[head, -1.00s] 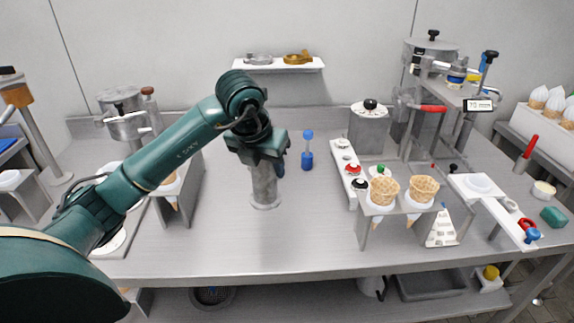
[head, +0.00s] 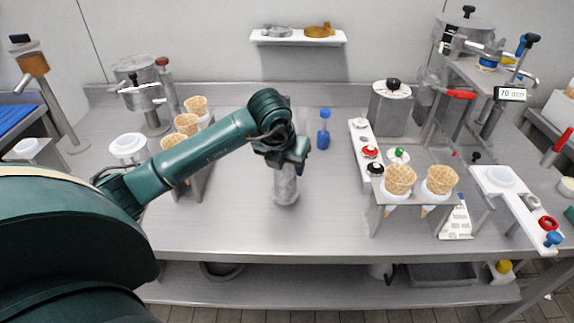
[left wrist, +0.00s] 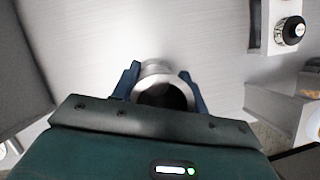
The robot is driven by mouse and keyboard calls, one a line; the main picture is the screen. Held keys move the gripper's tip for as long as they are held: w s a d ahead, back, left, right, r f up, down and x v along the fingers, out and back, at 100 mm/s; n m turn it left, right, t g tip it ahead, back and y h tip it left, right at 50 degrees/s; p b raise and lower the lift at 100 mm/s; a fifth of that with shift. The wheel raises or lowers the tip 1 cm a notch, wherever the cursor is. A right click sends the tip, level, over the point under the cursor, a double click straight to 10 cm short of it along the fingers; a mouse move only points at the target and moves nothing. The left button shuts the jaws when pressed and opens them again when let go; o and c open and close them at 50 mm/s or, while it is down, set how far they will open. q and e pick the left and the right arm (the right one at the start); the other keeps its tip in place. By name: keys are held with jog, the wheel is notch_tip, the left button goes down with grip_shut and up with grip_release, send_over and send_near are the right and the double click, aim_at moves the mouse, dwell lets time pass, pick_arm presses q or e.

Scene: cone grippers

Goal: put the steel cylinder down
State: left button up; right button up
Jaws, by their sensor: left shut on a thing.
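The steel cylinder (head: 285,187) is upright over the middle of the steel table (head: 320,225). My left gripper (head: 287,160) is shut on its upper part from above. In the left wrist view the two blue fingers of my left gripper (left wrist: 160,88) stand on either side of the round, open-topped cylinder (left wrist: 157,70). I cannot tell whether its base touches the table. My right gripper is out of view.
A rack with waffle cones (head: 400,180) stands to the right, and another with several cones (head: 187,124) to the left. A blue bottle-like tool (head: 323,138) stands behind the cylinder. The table in front and right of the cylinder is clear.

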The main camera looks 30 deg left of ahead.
pick_arm(q)
jog(key=shift+f, duration=0.45)
jog(key=shift+f, duration=0.15)
jog(key=o, duration=1.4)
